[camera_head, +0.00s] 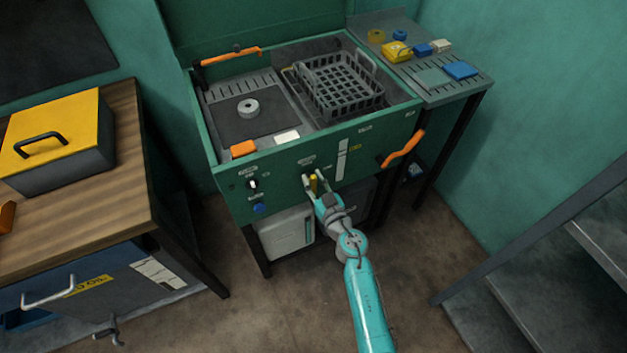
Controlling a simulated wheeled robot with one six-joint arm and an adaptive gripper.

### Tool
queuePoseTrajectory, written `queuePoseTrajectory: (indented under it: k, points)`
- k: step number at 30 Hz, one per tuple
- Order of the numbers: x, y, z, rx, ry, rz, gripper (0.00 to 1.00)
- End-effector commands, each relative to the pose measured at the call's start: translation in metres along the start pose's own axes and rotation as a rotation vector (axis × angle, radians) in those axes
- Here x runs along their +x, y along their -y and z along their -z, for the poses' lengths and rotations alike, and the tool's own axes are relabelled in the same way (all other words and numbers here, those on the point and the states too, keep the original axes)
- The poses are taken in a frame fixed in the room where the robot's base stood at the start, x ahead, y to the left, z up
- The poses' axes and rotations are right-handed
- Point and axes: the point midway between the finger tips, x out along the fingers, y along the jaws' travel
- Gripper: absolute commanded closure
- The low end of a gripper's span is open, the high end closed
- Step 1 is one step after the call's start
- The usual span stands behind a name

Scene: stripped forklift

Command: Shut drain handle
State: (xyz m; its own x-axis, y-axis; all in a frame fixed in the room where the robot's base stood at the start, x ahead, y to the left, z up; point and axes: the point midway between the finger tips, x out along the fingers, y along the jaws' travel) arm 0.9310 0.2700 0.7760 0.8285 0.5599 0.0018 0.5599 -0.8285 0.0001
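The green wash cabinet (290,168) has a front panel with small controls and labels too small to read. A larger orange handle (403,148) sits slanted at the panel's right end, apart from my gripper.
A black basket (340,86) sits in the cabinet top. A white container (285,235) stands below. A wooden bench (120,190) is at left, stairs (540,250) at right.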

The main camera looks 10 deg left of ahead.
Motion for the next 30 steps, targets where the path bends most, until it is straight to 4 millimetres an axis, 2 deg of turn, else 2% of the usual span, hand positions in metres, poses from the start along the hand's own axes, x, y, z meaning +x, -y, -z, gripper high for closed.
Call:
queuePoseTrajectory:
  k: [10, 16, 30]
  points:
    - [-0.001, 0.000, -0.003, -0.010, 0.004, 0.000, 1.00]
    - [-0.001, 0.002, -0.004, -0.072, 0.006, 0.000, 1.00]
    - [-0.002, 0.011, -0.008, -0.457, 0.008, 0.001, 1.00]
